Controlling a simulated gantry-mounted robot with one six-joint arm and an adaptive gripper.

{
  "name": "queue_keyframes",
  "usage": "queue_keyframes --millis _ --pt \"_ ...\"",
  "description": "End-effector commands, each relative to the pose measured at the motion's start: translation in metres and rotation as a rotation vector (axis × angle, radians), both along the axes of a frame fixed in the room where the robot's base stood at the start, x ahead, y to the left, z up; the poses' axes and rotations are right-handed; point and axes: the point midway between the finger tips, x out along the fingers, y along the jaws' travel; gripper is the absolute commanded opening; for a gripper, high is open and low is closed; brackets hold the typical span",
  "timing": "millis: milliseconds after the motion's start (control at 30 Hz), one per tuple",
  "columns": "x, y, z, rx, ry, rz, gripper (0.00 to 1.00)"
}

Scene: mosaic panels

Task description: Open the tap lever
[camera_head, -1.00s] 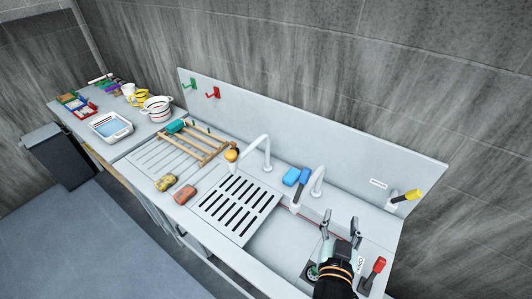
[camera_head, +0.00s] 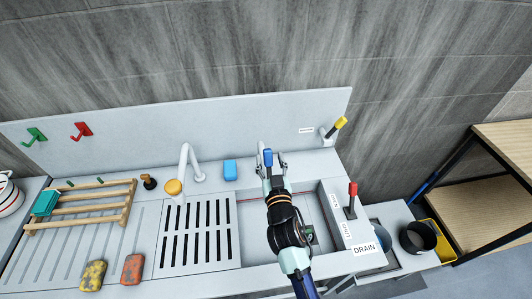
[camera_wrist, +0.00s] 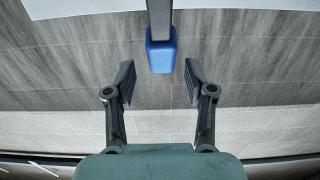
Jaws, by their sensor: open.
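A grey bar with a blue tip (camera_head: 267,157), which looks like the tap lever, is at the back of the sink. In the wrist view the blue tip (camera_wrist: 161,52) hangs at top centre, in line with the gap between my fingers. My gripper (camera_head: 271,172) is open and empty. Its fingers (camera_wrist: 160,82) stand either side of that line, apart from the blue tip. My gripper and arm hide much of the tap body in the head view.
A yellow-handled lever (camera_head: 340,123) is on the back panel at right. A red-handled lever (camera_head: 352,190) stands near the DRAIN label (camera_head: 364,248).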

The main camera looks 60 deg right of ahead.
Motion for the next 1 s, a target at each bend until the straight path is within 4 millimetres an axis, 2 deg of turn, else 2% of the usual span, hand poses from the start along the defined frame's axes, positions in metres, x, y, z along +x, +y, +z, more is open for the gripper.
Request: queue_keyframes --millis 100,200,467,567,800,1000 --pt "0.011 -0.016 0.001 0.001 0.001 0.000 0.54" --pt "0.016 -0.023 0.001 0.000 0.000 0.000 0.54" --pt "0.017 -0.026 0.000 0.001 0.001 0.000 0.54" --pt "0.017 -0.025 0.000 0.001 0.001 0.001 0.41" --pt "0.017 -0.025 0.000 0.001 0.000 0.001 0.01" --pt "0.017 -0.025 0.000 0.001 0.000 0.001 0.00"
